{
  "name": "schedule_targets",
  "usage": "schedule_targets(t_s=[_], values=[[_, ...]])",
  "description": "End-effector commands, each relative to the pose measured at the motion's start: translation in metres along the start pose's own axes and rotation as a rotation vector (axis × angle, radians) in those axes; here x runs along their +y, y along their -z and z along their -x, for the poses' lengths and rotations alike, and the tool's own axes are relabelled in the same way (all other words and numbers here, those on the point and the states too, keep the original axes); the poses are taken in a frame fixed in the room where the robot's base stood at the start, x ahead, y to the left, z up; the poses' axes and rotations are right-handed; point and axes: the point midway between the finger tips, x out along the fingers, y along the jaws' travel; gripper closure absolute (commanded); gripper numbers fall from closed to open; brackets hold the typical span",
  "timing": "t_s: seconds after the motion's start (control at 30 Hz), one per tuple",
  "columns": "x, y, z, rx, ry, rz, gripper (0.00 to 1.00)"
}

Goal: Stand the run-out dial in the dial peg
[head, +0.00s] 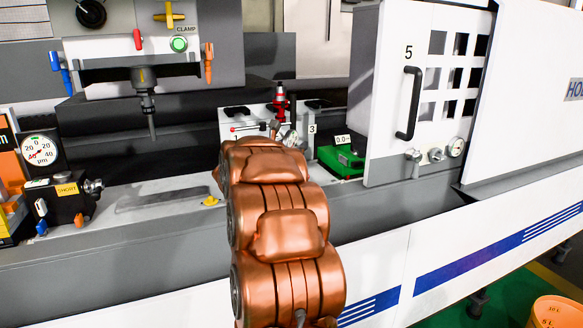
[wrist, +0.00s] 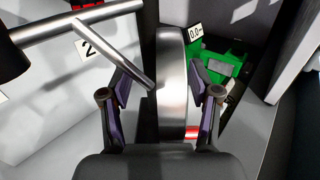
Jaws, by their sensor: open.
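A round metal-rimmed dial (wrist: 171,85), which looks like the run-out dial, stands nearly edge-on between the fingers of my gripper (wrist: 167,83). In the head view its white face (head: 290,139) shows partly behind my copper arm. My gripper is open, with one finger on each side of the dial and gaps visible. A slanting metal rod (wrist: 112,53) runs up left from beside the dial to a thicker bar (wrist: 75,28); I cannot tell whether the rod touches the dial. I cannot pick out the dial peg for sure. My arm hides the gripper in the head view.
A green device (head: 341,160) with a 0.0 tag stands right of the numbered white panel (head: 232,117). A larger µm dial (head: 40,151) is at far left, by a black SHORT box (head: 68,200). A white door (head: 398,150) borders the right.

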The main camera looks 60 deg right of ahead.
Motion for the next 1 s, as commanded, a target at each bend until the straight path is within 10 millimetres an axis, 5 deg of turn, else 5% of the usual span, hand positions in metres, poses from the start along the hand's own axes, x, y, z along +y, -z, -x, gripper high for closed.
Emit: schedule_targets(t_s=[0.13, 0.7, 1.0], values=[[-0.0001, 0.0003, 0.0003, 0.000, 0.000, 0.000, 0.39], [-0.0008, 0.0008, 0.0002, 0.001, 0.002, 0.000, 0.99], [-0.0012, 0.0012, 0.0000, 0.002, 0.002, 0.000, 1.00]])
